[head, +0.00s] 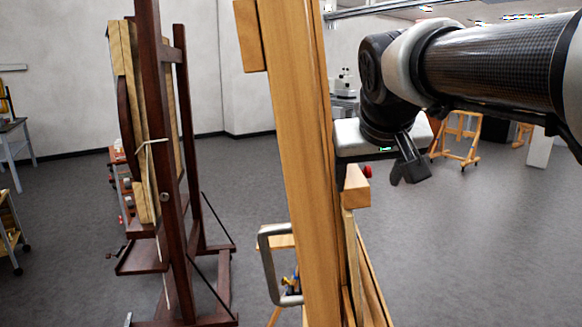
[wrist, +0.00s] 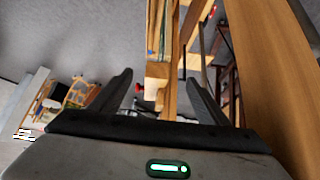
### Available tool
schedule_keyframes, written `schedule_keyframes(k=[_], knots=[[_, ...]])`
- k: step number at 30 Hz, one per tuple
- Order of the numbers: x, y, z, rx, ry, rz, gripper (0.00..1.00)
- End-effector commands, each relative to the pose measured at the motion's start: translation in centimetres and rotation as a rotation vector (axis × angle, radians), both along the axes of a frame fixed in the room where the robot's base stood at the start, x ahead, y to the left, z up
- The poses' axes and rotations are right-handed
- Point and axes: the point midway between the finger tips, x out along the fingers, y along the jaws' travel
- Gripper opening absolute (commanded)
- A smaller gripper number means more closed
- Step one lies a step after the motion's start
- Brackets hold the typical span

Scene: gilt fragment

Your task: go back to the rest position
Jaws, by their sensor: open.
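My gripper (head: 408,165) is at the right of the head view, at the end of my dark arm, close beside a light wooden easel (head: 300,150). In the wrist view both fingers of my gripper (wrist: 160,72) stand apart with nothing gripped. Light wooden bars (wrist: 160,70) show between the fingers, with gaps on both sides. I cannot tell how deep they lie between them.
A dark wooden easel (head: 170,170) bearing a pale panel (head: 127,120) stands at the left. A grey metal handle (head: 268,262) sits beside the light easel. A smaller easel (head: 459,138) stands far right. The grey floor (head: 480,250) at the right is clear.

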Motion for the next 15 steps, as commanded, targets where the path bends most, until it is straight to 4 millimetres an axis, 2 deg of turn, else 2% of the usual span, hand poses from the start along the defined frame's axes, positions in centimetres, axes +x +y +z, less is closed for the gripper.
schedule_keyframes(k=[1,3,6,15], knots=[[-2.6,-0.3,-1.6,0.013,0.026,-0.002,0.69],[-6.1,-0.3,-4.2,0.032,0.066,0.003,0.69],[-10.2,-0.3,-7.6,0.057,0.117,0.007,0.69],[-19.7,0.5,-16.5,0.124,0.231,0.012,0.69]])
